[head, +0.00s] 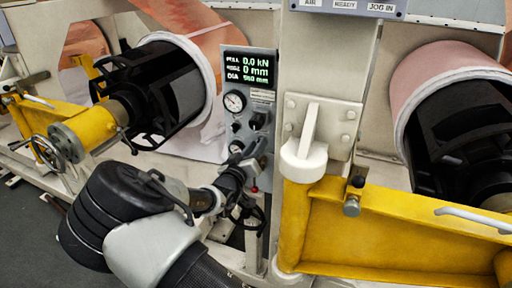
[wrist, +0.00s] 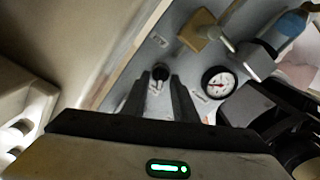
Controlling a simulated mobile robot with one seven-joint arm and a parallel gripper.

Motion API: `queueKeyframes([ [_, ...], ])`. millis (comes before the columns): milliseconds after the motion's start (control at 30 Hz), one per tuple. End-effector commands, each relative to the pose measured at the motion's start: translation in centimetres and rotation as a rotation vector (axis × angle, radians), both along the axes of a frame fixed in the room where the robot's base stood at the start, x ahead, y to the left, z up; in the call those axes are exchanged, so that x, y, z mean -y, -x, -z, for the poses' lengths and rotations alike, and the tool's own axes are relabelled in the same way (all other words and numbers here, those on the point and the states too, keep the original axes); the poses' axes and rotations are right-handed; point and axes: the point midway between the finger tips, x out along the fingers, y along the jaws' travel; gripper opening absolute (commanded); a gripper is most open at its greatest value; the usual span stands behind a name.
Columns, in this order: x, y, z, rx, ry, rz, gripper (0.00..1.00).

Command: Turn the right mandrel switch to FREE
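A grey control panel (head: 262,92) with a lit display, gauges and black knobs stands in the middle of the head view. In the wrist view, a small round black switch knob (wrist: 161,71) with a pale lever-like part sits on the panel face. My gripper (wrist: 157,84) is open, with its two dark fingers apart and pointing at the panel. The knob lies in the gap just beyond the fingertips, and contact cannot be told. The switch's label and setting are too small to read. In the head view my arm covers the panel's lower part.
A round gauge (wrist: 218,82) is close right of my fingers. A yellow swing arm (head: 390,235) with a white post stands right of the panel. A black mandrel with a copper roll (head: 435,75) is at right, another black mandrel (head: 155,85) at left.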

Motion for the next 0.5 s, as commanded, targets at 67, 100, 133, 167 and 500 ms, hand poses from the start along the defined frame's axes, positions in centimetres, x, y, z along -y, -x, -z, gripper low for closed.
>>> queueKeyframes([
  [67, 0.00, 0.00, -0.01, 0.000, 0.000, 0.000, 0.26],
  [100, 0.00, 0.00, -0.01, 0.000, 0.000, 0.000, 0.26],
  [133, -0.01, 0.01, -0.01, 0.000, 0.000, 0.000, 0.26],
  [167, -0.01, 0.01, -0.01, 0.000, 0.000, 0.000, 0.24],
  [500, -0.01, 0.03, 0.03, 0.004, -0.009, 0.000, 0.00],
])
